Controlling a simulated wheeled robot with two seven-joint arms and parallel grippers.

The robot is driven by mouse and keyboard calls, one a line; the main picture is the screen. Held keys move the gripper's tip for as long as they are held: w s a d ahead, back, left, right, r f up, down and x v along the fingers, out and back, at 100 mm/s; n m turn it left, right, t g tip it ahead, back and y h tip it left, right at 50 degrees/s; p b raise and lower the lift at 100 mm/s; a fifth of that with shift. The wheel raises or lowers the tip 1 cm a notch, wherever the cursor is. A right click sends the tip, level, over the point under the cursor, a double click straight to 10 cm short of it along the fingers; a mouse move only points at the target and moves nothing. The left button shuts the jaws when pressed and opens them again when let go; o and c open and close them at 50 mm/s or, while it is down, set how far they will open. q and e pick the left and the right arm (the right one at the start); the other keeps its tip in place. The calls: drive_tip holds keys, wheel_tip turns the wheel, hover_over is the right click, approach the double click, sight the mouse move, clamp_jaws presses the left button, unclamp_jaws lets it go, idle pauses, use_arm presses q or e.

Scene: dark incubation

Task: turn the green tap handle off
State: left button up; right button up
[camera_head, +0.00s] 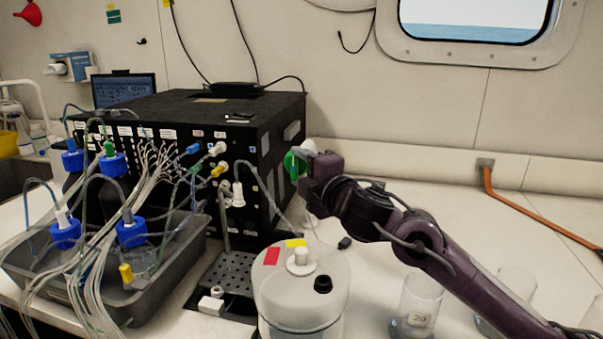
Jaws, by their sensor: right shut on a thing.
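A green round handle (290,162) shows at the right side of the black box (215,130), partly hidden by my right gripper (300,168). My right gripper reaches in from the right and is shut on the green handle. The fingertips cover part of it, so its exact angle is hard to tell. My left gripper is not in view.
A white canister (300,300) with a knob stands in front of the box. A grey tray (150,295) with blue-capped bottles and many thin tubes is at left. A glass beaker (418,300) stands below my right arm.

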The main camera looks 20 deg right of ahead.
drive_tip(key=shift+f, duration=0.15)
drive_tip(key=o, duration=0.7)
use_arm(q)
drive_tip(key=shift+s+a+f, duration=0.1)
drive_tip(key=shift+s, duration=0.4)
use_arm(e)
drive_tip(key=shift+o, duration=1.4)
drive_tip(key=shift+s+d, duration=0.15)
drive_tip(key=shift+s, duration=0.4)
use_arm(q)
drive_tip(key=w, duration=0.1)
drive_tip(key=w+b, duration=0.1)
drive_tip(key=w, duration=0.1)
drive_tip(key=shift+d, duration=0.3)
use_arm(e)
drive_tip(key=s+d, duration=0.1)
drive_tip(key=s, duration=0.5)
drive_tip(key=shift+s, duration=0.35)
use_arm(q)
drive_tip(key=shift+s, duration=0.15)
use_arm(e)
drive_tip(key=shift+d, duration=0.1)
